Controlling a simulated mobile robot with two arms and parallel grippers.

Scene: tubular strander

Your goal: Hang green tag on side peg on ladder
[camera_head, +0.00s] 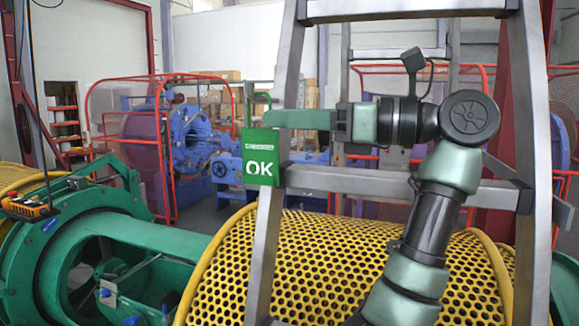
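The green tag (259,166), a flat plate reading OK with a thin loop on top, is upright in the middle left of the head view. Its right edge overlaps the left rail (268,236) of the grey metal ladder.
A perforated yellow guard (335,262) stands behind the ladder's lower part. Blue machinery (185,140) in a red cage is further back. A ladder rung (345,181) crosses below my gripper.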

